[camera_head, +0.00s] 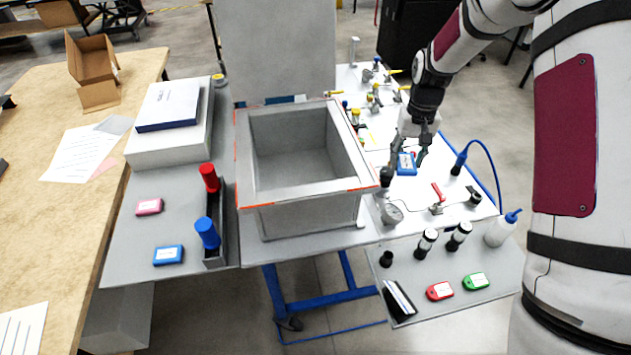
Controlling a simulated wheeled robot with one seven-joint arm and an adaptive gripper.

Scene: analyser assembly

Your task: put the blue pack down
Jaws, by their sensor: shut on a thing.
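The blue pack (406,164) is a small blue block with a white label. My gripper (407,158) is shut on it and holds it over the white board to the right of the grey open box. Whether the pack touches the surface below cannot be told from this view. A second, similar blue pack (168,255) lies flat on the grey left table, in front of a pink pack (149,207).
The grey open box (246,183) stands mid-scene. A gauge (392,214), valves and a blue hose (489,152) crowd the white board. The front right shelf (450,265) holds dark cylinders, a red pack (439,291) and a green pack (476,281). A squeeze bottle (497,233) stands at right.

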